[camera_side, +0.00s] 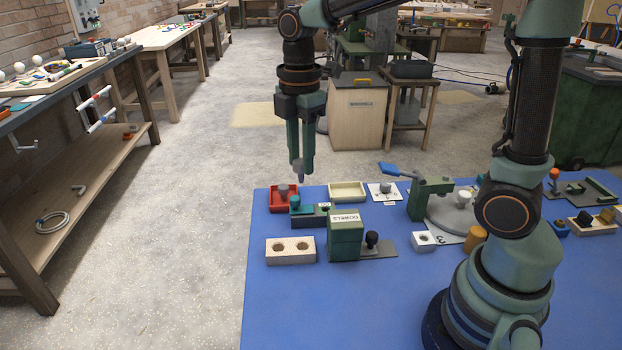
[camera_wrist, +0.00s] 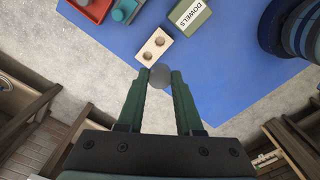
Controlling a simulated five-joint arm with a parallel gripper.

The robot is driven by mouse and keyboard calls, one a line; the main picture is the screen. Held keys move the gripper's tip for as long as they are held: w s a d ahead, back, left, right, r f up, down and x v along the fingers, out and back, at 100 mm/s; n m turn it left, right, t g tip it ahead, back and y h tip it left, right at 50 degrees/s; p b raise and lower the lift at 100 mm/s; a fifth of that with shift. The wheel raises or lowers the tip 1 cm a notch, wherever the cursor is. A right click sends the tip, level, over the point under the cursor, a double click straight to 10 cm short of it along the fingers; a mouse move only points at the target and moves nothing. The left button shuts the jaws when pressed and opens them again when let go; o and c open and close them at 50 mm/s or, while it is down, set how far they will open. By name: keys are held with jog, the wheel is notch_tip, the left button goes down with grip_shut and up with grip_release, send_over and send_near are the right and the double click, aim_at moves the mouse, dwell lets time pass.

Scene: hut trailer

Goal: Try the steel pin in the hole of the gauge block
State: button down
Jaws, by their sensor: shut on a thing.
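My gripper (camera_side: 300,174) points down, high near the left part of the blue table. It is shut on the steel pin (camera_side: 301,175), a short grey cylinder at the fingertips. The pin's round end also shows in the wrist view (camera_wrist: 161,75) between the fingertips. A pale block with two round holes (camera_side: 291,258) lies at the table's front left, below the gripper; it shows just beyond the pin in the wrist view (camera_wrist: 145,55). A small white block with one dark hole (camera_side: 424,244) stands farther right. I cannot tell which is the gauge block.
A red tray (camera_side: 276,207) with a grey knob-like piece, a teal clamp (camera_side: 307,212) and the green DOWELS box (camera_side: 345,240) stand close together. A cream tray (camera_side: 347,193) and a green lever press (camera_side: 428,200) are behind. The table's front is clear.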

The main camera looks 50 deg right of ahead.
jog(key=shift+w+d+r, duration=0.1)
jog(key=shift+d+r, duration=0.05)
jog(key=shift+r, duration=0.1)
jog(key=w+d+f, duration=0.3)
jog(key=d+f, duration=0.7)
jog(key=d, duration=0.2)
jog(key=shift+f, duration=0.1)
jog(key=shift+f, duration=2.65)
jog(key=shift+f, duration=1.75)
jog(key=shift+c, duration=2.4)
grip_release()
